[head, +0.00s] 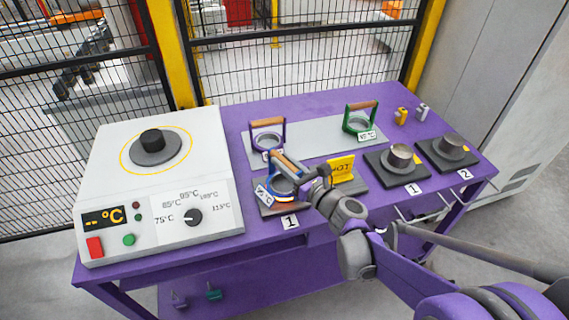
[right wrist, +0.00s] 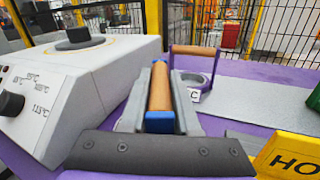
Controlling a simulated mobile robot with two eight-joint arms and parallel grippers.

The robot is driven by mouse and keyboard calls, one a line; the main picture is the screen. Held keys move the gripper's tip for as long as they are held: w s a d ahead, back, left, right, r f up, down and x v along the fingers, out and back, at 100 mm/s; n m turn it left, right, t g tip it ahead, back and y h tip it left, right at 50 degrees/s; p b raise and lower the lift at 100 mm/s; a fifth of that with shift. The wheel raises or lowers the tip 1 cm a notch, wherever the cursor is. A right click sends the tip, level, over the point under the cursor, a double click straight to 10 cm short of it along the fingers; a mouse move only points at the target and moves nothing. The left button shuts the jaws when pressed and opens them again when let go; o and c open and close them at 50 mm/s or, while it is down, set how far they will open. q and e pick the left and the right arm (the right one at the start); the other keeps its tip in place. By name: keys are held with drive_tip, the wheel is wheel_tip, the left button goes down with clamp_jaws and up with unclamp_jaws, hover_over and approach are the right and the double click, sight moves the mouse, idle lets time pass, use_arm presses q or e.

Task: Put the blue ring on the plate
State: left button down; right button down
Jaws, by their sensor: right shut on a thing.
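The blue ring (head: 284,187) has a wooden handle and a tag. It is over or on the dark plate (head: 268,209) by a label "1"; I cannot tell whether it touches. My right gripper (head: 300,170) is shut on the ring's handle. In the right wrist view the wooden handle (right wrist: 160,88) and a blue end lie between the jaws (right wrist: 160,118); the ring itself is hidden there. A long light grey plate (head: 318,136) lies behind, with a purple ring (head: 268,136) and a green ring (head: 358,121) on it. My left gripper is not in view.
A white heater box (head: 155,180) with a dial stands at the left. A yellow "HOT" sign (head: 342,168) is just right of the blue ring. Two dark plates with metal cylinders (head: 399,157) are at the right. Mesh fencing runs behind the purple table (head: 330,100).

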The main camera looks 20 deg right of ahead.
drive_tip(key=c, duration=0.6)
unclamp_jaws()
drive_tip(key=shift+c, duration=0.2)
